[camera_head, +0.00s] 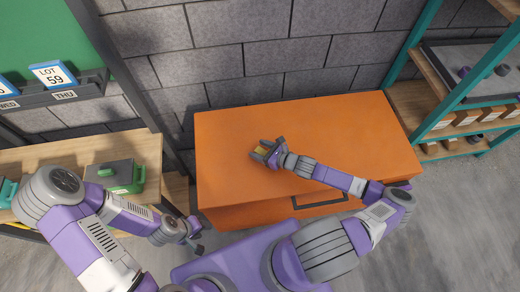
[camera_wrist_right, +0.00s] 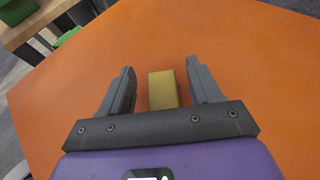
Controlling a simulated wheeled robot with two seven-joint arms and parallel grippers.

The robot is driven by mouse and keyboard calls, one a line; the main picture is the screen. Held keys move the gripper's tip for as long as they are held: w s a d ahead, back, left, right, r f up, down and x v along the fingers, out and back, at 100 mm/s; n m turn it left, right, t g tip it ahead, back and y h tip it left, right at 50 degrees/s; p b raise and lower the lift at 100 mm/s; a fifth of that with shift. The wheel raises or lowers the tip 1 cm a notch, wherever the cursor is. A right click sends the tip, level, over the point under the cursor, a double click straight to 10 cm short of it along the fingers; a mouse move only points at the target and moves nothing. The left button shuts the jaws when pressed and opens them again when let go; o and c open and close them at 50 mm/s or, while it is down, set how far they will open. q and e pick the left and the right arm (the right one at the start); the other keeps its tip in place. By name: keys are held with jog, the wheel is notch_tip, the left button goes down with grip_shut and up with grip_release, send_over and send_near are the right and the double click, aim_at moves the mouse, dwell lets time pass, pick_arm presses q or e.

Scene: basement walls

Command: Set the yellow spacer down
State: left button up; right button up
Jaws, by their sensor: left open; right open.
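The yellow spacer (camera_wrist_right: 163,90) is a small yellow block on the orange cabinet top (camera_head: 330,125). In the right wrist view it lies between the two fingers of my right gripper (camera_wrist_right: 160,88), with a gap showing on each side. In the head view the spacer (camera_head: 261,150) shows as a small yellow patch between the fingers of my right gripper (camera_head: 263,152), near the middle left of the top. My right gripper is open around it. My left gripper (camera_head: 197,240) is open and empty, low at the left of the cabinet, away from the spacer.
A teal-framed shelf (camera_head: 460,85) with several small boxes stands at the right. A block wall (camera_head: 265,55) is behind the cabinet. Most of the orange top is clear.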

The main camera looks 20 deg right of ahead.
jog(key=p+v, duration=0.3)
jog(key=v, duration=0.8)
jog(key=shift+s+d+r, duration=0.1)
jog(key=shift+s, duration=0.25)
